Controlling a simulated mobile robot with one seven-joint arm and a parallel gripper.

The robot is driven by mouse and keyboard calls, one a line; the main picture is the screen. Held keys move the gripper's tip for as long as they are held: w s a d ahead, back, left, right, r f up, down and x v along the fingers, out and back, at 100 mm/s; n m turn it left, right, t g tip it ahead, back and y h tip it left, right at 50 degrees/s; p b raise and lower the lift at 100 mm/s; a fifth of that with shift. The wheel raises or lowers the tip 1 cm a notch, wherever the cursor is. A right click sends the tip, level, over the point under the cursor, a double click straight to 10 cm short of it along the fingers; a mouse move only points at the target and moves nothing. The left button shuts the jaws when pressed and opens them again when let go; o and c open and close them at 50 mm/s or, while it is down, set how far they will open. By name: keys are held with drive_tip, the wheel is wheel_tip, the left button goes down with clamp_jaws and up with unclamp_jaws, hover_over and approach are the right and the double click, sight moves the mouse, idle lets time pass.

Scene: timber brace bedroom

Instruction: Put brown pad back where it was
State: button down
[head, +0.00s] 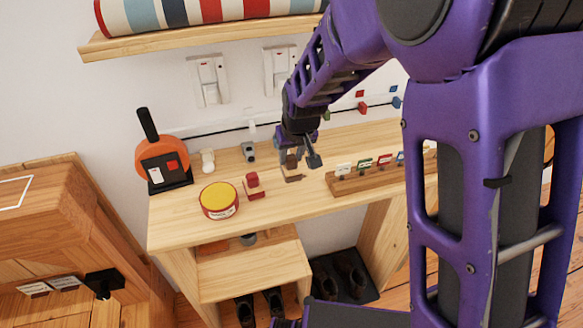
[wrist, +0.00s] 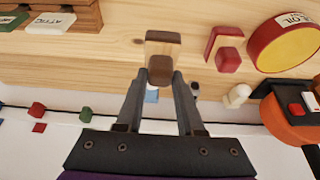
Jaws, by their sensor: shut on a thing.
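The brown pad (wrist: 160,70) is a small dark brown block between my fingertips in the wrist view. My gripper (wrist: 162,77) is shut on it. In the head view the pad (head: 291,161) shows small below my gripper (head: 298,157), over the wooden bench top. The pad hides part of this mark in the wrist view. I cannot tell how high the pad is above the bench.
A yellow-topped red tin (head: 220,200) and an orange round device (head: 162,160) stand farther left. A wooden rack with labelled cards (head: 350,181) lies to the right. The wall is behind.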

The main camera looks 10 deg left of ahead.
sight(291, 166)
wheel_tip(291, 166, down, 4)
drive_tip(key=shift+r, duration=0.15)
drive_tip(key=c, duration=0.5)
unclamp_jaws()
drive_tip(key=v, duration=1.2)
drive_tip(key=shift+p, duration=0.35)
